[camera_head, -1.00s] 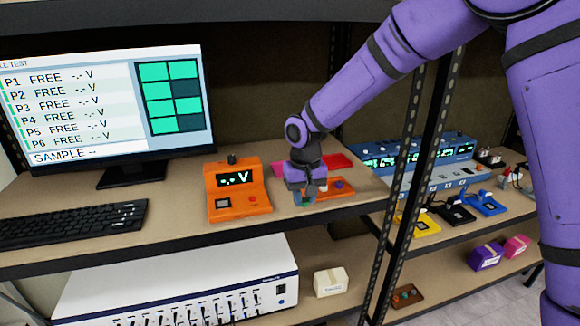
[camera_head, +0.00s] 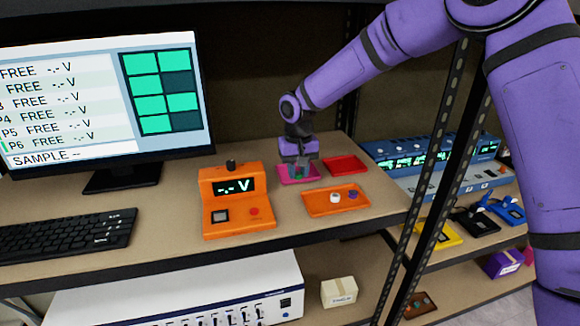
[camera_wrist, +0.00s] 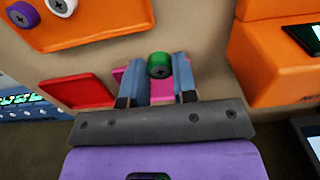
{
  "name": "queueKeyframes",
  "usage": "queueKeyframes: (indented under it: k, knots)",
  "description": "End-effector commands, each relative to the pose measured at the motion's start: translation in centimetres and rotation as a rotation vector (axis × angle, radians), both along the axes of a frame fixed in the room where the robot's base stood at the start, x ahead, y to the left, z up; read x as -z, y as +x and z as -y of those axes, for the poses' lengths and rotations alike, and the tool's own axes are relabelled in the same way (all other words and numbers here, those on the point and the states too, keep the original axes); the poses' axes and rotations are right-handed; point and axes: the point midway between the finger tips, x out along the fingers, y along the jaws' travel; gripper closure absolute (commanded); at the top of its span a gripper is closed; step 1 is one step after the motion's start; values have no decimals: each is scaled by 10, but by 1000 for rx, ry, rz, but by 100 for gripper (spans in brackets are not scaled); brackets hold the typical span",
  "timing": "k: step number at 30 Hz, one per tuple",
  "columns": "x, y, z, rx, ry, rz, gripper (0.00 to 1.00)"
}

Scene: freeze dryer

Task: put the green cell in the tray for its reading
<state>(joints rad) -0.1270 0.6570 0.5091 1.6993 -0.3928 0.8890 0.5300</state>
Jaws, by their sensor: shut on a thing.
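My gripper (camera_head: 299,168) is shut on the green cell (camera_wrist: 159,66), which sits between the two fingertips in the wrist view. In the head view the gripper is at the magenta tray (camera_head: 285,180), pointing down, and partly hides it. The cell's gap to the tray floor is hard to tell. The red tray (camera_head: 346,163) lies to the right of the magenta one. The orange tray (camera_head: 322,210) is in front, with a white cell (camera_head: 335,197) and a purple cell (camera_head: 353,195) in it. The orange tester (camera_head: 236,217) reads "-.- V".
A monitor (camera_head: 105,160) and a black keyboard (camera_head: 70,233) are at the left. A black shelf upright (camera_head: 432,220) stands right of the trays. Beyond it are a blue device (camera_head: 430,155) and small yellow, black and blue units. Bare shelf shows between tester and trays.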

Motion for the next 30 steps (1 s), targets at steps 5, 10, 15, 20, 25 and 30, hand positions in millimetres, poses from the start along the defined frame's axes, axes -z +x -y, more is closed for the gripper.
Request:
queueKeyframes:
  k: [5,10,15,20,25,30]
  knots:
    - [5,40,-13,1,3,-1,87]
    - [8,69,-21,1,2,-1,87]
    - [8,82,-25,-1,0,1,87]
    - [10,90,-27,0,0,-1,87]
    - [36,89,-26,0,-1,-3,87]
    - [44,89,-26,0,0,1,87]
